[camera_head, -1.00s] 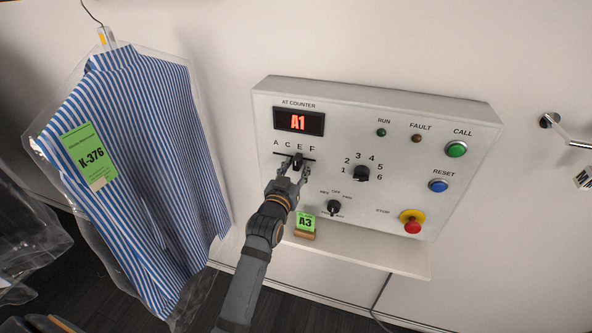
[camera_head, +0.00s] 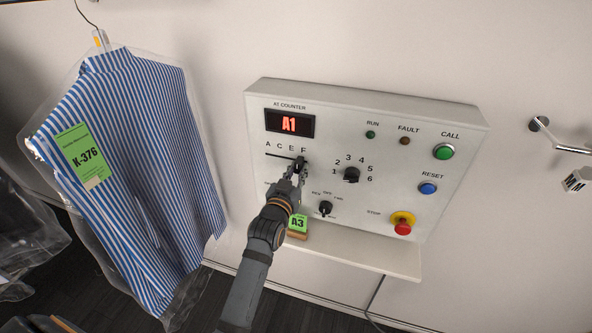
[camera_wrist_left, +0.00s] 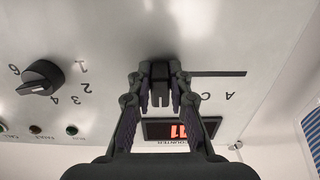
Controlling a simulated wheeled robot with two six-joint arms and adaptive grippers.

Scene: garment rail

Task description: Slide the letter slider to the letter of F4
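The letter slider's black knob (camera_head: 301,163) is at the right end of its slot, under the F of the row A C E F on the grey-white panel (camera_head: 340,120). My left gripper (camera_head: 298,170) reaches up from below, with a fingertip at each side of the knob. In the left wrist view the fingertips (camera_wrist_left: 160,82) close in on the dark knob (camera_wrist_left: 160,88), and the slot runs off to the right towards C and A. My right gripper is out of view.
A number dial (camera_head: 351,175) sits right of the slider, with a smaller mode knob (camera_head: 325,208) below. A green A3 tag (camera_head: 297,223) stands on the ledge (camera_head: 365,259). A red stop button (camera_head: 403,226) is lower right. A bagged striped shirt (camera_head: 150,170) hangs left.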

